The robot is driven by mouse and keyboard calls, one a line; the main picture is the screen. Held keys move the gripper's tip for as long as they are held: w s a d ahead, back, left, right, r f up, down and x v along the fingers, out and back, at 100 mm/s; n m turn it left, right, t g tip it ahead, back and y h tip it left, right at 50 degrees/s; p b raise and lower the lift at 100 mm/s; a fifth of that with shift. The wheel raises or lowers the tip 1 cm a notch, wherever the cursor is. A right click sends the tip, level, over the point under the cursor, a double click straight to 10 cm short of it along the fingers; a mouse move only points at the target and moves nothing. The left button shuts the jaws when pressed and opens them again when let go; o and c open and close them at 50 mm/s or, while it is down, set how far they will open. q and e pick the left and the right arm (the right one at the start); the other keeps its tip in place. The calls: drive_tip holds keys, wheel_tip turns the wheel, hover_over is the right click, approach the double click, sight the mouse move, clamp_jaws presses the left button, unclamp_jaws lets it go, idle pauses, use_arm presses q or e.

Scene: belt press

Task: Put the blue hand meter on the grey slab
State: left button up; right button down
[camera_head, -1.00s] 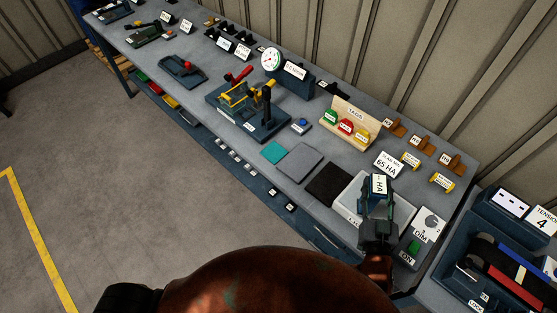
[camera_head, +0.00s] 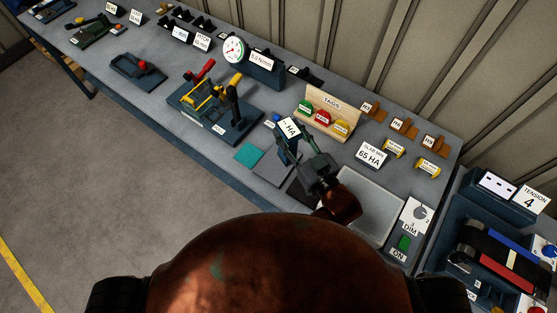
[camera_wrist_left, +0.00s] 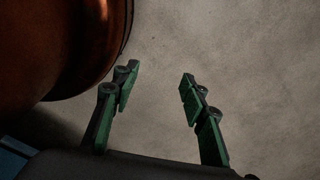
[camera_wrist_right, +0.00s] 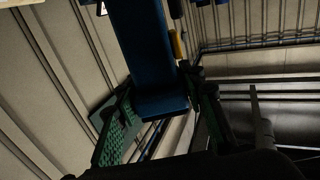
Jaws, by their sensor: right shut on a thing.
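My right gripper (camera_head: 302,152) is shut on the blue hand meter (camera_head: 287,141) and holds it with its "HA" display upward. The meter also shows between the green fingers in the right wrist view (camera_wrist_right: 148,60). In the head view it appears over the back edge of the grey slab (camera_head: 271,167); I cannot tell how high it is above the bench. The slab lies flat between a teal slab (camera_head: 248,154) and a dark slab, mostly hidden by my right gripper. My left gripper (camera_wrist_left: 160,90) is open and empty over the floor.
A tag rack (camera_head: 325,114) stands behind the meter and a clamp press (camera_head: 215,107) to its left. A "SLAB MIN 65 HA" card (camera_head: 370,156) is to the right. An empty pale tray (camera_head: 377,205) lies at the right front.

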drive_tip(key=s+a+r+n+g+y, duration=0.1)
drive_tip(key=s+a+n+g+y, duration=0.45)
drive_tip(key=a, duration=0.65)
use_arm(q)
wheel_tip(320, 180, down, 2)
drive_tip(key=shift+s+f+b, duration=0.1)
drive_tip(key=shift+f+b, duration=0.15)
drive_tip(key=shift+b, duration=0.95)
use_arm(e)
drive_tip(key=w+d+f, duration=0.8)
drive_tip(key=w+f, duration=0.2)
drive_tip(key=f, duration=0.2)
drive_tip(key=shift+w+d+f+m, duration=0.2)
drive_tip(key=shift+d+f+m, duration=0.05)
drive_tip(key=shift+d+m, duration=0.15)
drive_tip(key=shift+f+t, duration=0.1)
drive_tip(key=shift+t, duration=0.15)
drive_tip(key=c, duration=1.7)
unclamp_jaws()
drive_tip(key=shift+f, duration=0.15)
use_arm(q)
drive_tip(key=shift+s+f, duration=0.1)
drive_tip(key=shift+s, duration=0.15)
use_arm(e)
drive_tip(key=o, duration=0.4)
